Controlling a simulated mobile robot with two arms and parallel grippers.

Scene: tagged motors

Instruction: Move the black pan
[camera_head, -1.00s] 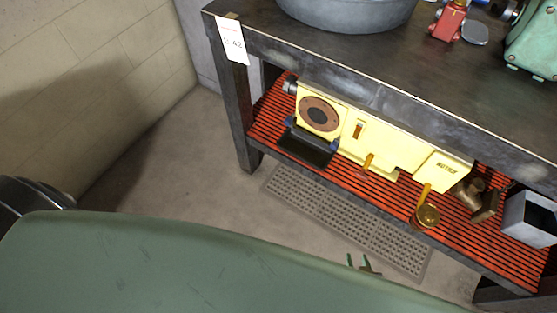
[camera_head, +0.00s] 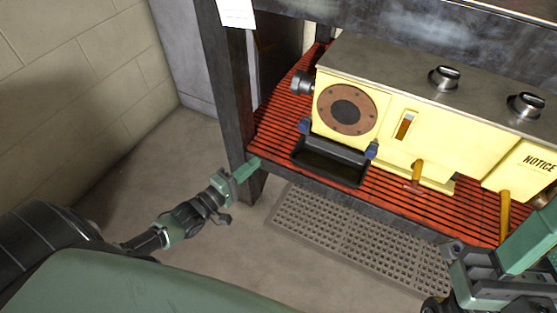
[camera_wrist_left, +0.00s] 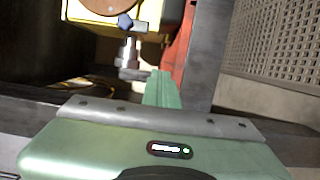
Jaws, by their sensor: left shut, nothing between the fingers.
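The black pan (camera_head: 328,165) is a shallow dark tray on the red slatted shelf, just below the round brown plate of a yellow machine (camera_head: 345,108). A blue knob shows at each end above it. My left gripper (camera_head: 252,167) is shut and empty, by the shelf's front left corner post, left of the pan and apart from it. In the left wrist view, the left gripper's shut fingers (camera_wrist_left: 162,88) point toward the machine; I cannot make out the pan there. My right arm (camera_head: 490,270) shows at the lower right; its fingers cannot be made out.
The dark table leg (camera_head: 228,90) stands close to my left gripper. A perforated grey mat (camera_head: 360,240) lies on the floor in front. The floor at left is clear.

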